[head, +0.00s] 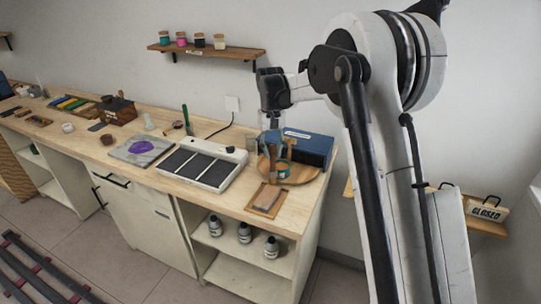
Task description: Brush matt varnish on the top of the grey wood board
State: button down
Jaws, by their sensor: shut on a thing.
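My gripper (273,124) points down over the right part of the workbench. It is shut on what looks like a brush, small and partly hidden at this distance. Below it, a small jar (283,169) stands on a round wooden board or turntable (303,174); whether the bristles touch the jar, I cannot tell. A small greyish board (266,197) lies on a brown wooden tray (258,207) near the front right edge of the bench. It looks like the grey wood board. I cannot make out any varnish on its top.
A blue box (312,148) stands close behind the round board. A white device with dark panels (203,168) is left of the tray. A grey slab with a purple patch (128,155) lies farther left. Bottles (244,233) stand on the shelf below.

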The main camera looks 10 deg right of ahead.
aim_at(272, 146)
jog(key=r, duration=0.3)
jog(key=shift+s+a+p, duration=0.1)
jog(key=shift+s+p, duration=0.1)
jog(key=shift+p, duration=0.1)
jog(key=shift+w+r+p, duration=0.15)
jog(key=shift+r+p, duration=0.15)
jog(key=shift+r, duration=0.35)
jog(key=shift+r+p, duration=0.7)
jog(key=shift+r, duration=1.15)
